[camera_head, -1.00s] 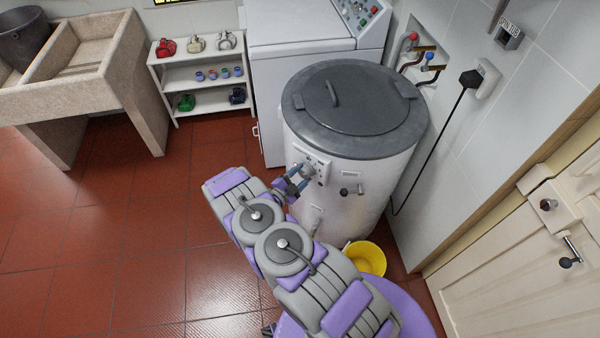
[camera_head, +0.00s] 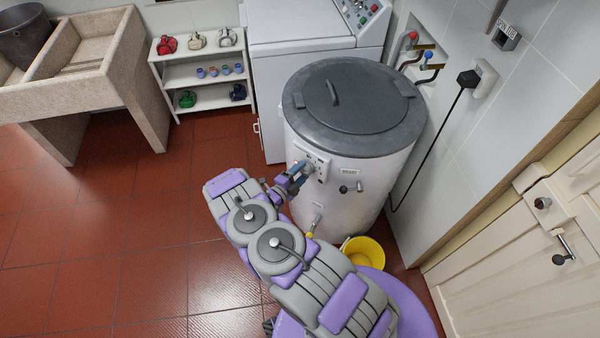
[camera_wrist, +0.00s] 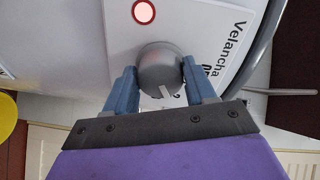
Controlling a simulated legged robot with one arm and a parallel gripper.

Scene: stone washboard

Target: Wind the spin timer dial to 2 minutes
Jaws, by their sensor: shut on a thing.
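The spin timer dial (camera_wrist: 160,70) is a round grey knob with a pale pointer mark, on the front panel of the white drum machine (camera_head: 335,200). In the wrist view my gripper (camera_wrist: 160,78) has one blue finger on each side of the dial and is shut on it. The pointer mark points toward the bottom of the wrist view, slightly right. The dial's scale is mostly hidden behind the fingers. A red lit lamp (camera_wrist: 144,12) shows above the dial. In the head view my gripper (camera_head: 303,170) reaches the control panel (camera_head: 322,165), covering part of it.
A yellow bucket (camera_head: 365,252) stands on the floor at the machine's base. A white washer (camera_head: 310,40) is behind. Red tiled floor is clear to the left.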

